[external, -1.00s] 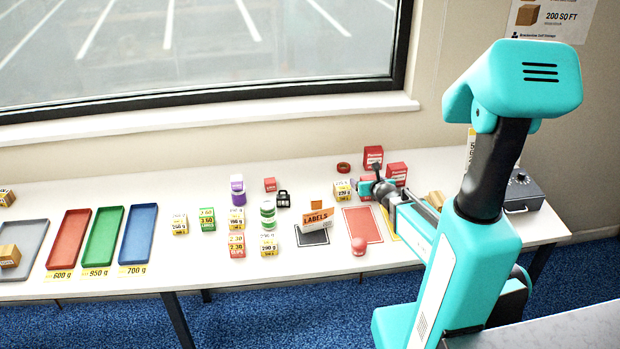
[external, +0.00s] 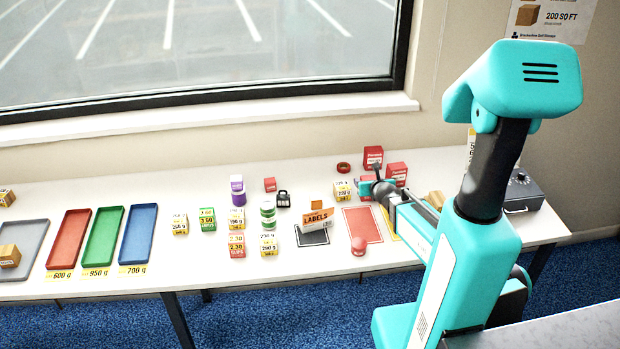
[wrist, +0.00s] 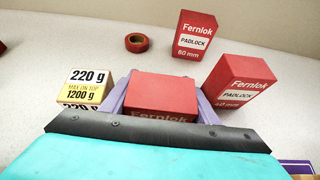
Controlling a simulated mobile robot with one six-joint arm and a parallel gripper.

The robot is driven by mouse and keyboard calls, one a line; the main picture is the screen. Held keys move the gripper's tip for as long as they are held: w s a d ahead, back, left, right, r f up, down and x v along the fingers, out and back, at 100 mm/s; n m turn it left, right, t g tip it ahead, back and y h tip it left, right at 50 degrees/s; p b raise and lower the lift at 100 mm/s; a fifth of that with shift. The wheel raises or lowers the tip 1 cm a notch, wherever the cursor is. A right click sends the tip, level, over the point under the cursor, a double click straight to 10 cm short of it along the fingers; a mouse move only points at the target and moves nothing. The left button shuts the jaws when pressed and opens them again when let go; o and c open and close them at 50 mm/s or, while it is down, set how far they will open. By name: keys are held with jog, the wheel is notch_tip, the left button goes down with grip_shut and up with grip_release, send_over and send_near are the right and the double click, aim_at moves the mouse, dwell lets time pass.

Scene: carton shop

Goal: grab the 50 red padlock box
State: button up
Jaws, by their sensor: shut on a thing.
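A red Fernlok box (wrist: 160,96) sits between the two purple fingers of my gripper (wrist: 160,100) in the wrist view. My gripper is shut on it. The lower part of its label, with any size number, is hidden by my gripper. Two more red Fernlok padlock boxes stand beyond: one marked 60 mm (wrist: 188,50) and one marked 40 mm (wrist: 238,82) at the right. In the external view my gripper (external: 366,190) is at the right part of the table, in front of these boxes; my arm partly hides it.
A box marked 220 g (wrist: 86,88) stands close to the left of my gripper. A red tape roll (wrist: 138,42) lies behind. A red-topped mat (external: 362,225) and an orange labels box (external: 319,217) are to the left. Coloured trays (external: 103,237) lie far left.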

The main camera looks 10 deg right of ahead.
jog(key=shift+r, duration=0.1)
notch_tip(320, 180, up, 10)
jog(key=b, duration=0.1)
dwell(0.8)
jog(key=shift+f, duration=0.2)
dwell(0.5)
